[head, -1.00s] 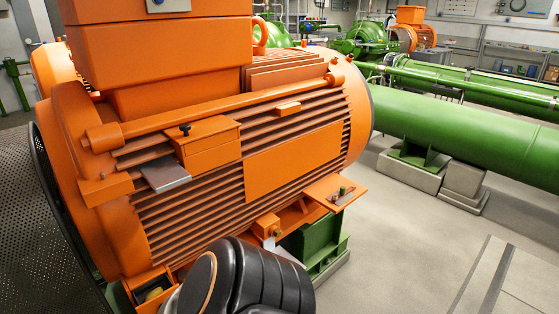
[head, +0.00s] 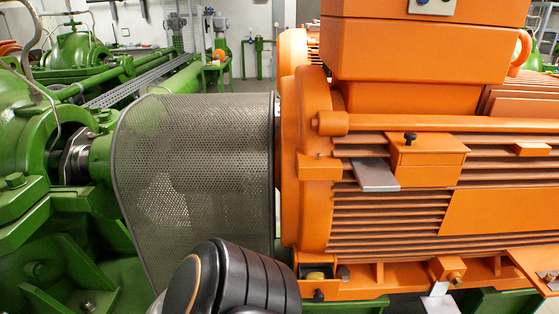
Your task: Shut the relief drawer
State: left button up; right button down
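A small orange open-topped box (head: 318,282) sits low at the left end of the orange motor (head: 390,220). Neither gripper is in view. A black ribbed part of my own arm fills the bottom middle, just left of the low box.
A perforated grey guard (head: 195,180) stands left of the motor, with a green pump (head: 30,150) beyond it. An orange shelf (head: 540,268) juts out at the lower right. A small pale plate (head: 438,298) hangs below the motor's base.

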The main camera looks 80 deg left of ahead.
aim_at(317, 281)
jog(key=u, duration=2.1)
jog(key=k+j, duration=0.05)
